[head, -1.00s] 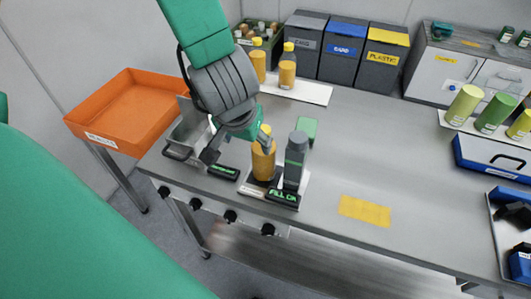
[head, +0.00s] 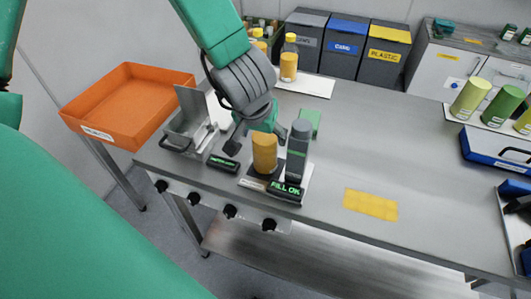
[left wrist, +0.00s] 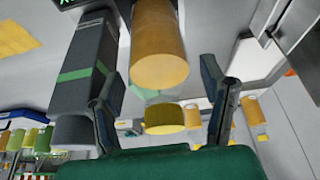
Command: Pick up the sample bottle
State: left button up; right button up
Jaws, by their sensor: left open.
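The sample bottle (head: 264,153) has an orange body and stands upright on the small filler stand, left of a grey column (head: 298,150). In the head view its top is hidden by my left gripper (head: 254,130). In the left wrist view the orange body (left wrist: 158,45), a clear neck and a yellow cap (left wrist: 165,118) show. My left gripper is open, its fingers (left wrist: 165,100) on either side of the neck and cap, with gaps. The column also shows in the left wrist view (left wrist: 88,65). My right gripper is not in view.
A lit "FILL OK" display (head: 285,190) sits before the column. A metal container (head: 188,130) and an orange tray (head: 125,105) lie left. Another capped bottle (head: 289,65) stands on a white mat behind. A yellow mat (head: 370,204) lies right; the bench around it is clear.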

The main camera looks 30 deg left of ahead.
pick_arm(q)
jog(key=x, duration=0.3)
jog(key=shift+w+f, duration=0.1)
jog(key=c, duration=1.4)
